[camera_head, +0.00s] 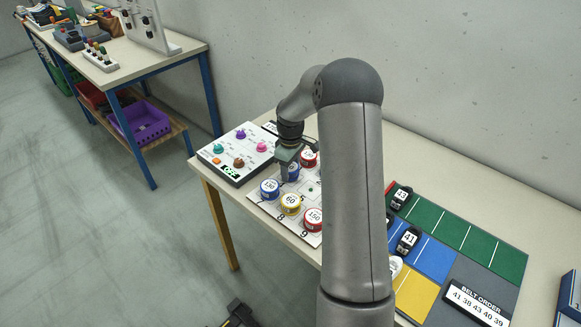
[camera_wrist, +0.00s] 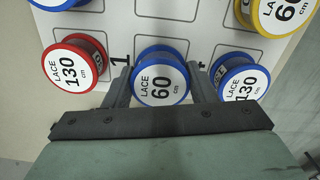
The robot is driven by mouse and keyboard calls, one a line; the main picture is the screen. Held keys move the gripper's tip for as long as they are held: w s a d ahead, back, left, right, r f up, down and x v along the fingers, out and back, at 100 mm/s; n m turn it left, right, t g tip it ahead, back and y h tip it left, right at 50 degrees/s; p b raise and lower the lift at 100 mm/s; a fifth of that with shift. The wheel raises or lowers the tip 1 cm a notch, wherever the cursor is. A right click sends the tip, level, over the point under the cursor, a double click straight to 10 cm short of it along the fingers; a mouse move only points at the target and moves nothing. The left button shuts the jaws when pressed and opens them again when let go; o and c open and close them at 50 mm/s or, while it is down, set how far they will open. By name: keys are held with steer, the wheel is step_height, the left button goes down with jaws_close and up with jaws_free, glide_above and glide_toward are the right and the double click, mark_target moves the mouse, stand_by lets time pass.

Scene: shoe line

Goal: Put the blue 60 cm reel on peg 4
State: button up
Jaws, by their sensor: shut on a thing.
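The blue 60 cm reel (camera_wrist: 160,78) has a white top reading LACE 60 cm. My gripper (camera_wrist: 158,88) is shut on it, with one finger on each side. In the head view my gripper (camera_head: 286,160) is over the far left part of the white reel board (camera_head: 257,197), and the blue reel (camera_head: 292,174) shows partly below it. I cannot tell whether the reel is lifted clear of its place. The printed digit 1 shows beside it in the wrist view.
A red 130 reel (camera_wrist: 75,68) and a blue 130 reel (camera_wrist: 238,80) stand close on either side. A yellow 60 reel (camera_head: 290,204) and a red 150 reel (camera_head: 313,219) are at the front. One bare board square (camera_head: 311,188) shows. A knob panel (camera_head: 238,152) adjoins.

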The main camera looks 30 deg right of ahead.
steer(key=shift+f+b, duration=0.4)
steer(key=shift+f, duration=0.15)
steer(key=o, duration=1)
steer(key=shift+c, duration=0.2)
